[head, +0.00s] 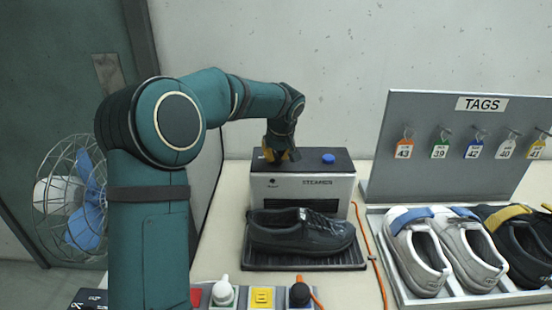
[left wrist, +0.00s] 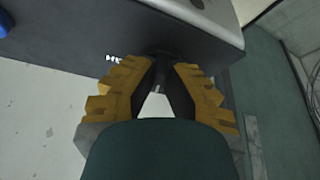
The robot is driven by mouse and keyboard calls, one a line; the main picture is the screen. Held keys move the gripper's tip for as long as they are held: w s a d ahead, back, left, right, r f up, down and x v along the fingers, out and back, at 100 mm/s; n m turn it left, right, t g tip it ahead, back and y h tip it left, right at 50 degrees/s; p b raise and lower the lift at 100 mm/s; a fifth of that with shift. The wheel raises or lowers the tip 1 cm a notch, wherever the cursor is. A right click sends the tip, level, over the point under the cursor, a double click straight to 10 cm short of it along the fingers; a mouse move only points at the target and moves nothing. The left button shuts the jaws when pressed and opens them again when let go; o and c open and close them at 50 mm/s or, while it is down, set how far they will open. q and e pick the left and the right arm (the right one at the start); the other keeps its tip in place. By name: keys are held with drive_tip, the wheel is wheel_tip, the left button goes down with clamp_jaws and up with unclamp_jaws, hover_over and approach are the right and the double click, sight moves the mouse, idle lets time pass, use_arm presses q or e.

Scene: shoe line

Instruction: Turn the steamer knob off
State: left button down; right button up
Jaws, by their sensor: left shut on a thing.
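The steamer (head: 262,190) is a grey box with a black top, standing on the table behind a black shoe. My left gripper (head: 280,156) is down at the left part of its top. In the left wrist view my left gripper (left wrist: 160,72) has its yellow fingers closed in on a dark knob (left wrist: 161,52) on the black top. White marks show beside the knob. The fingers hide much of it, and its pointer direction cannot be told. In the head view the knob is hidden by the gripper. My right gripper is out of view.
A blue button (head: 328,158) sits on the steamer's top right. The black shoe (head: 300,232) rests on a dark tray (head: 300,264) in front. An orange cable (head: 372,255) runs to the right, near a shoe rack and tag board (head: 430,130). A fan (head: 75,200) stands left.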

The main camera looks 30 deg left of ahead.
use_arm(q)
drive_tip(key=n+g, duration=0.1)
drive_tip(key=n, duration=0.2)
drive_tip(key=shift+d+n+y, duration=0.15)
drive_tip(key=shift+n+y, duration=0.25)
drive_tip(key=n+g+p, duration=0.2)
drive_tip(key=n, duration=0.2)
drive_tip(key=shift+w+f+n, duration=0.1)
drive_tip(key=shift+w+n, duration=0.05)
drive_tip(key=shift+n, duration=0.55)
drive_tip(key=c, duration=1)
unclamp_jaws()
drive_tip(key=v, duration=1.2)
drive_tip(key=shift+w+d, duration=0.1)
drive_tip(key=shift+w, duration=0.15)
drive_tip(key=shift+f, duration=0.15)
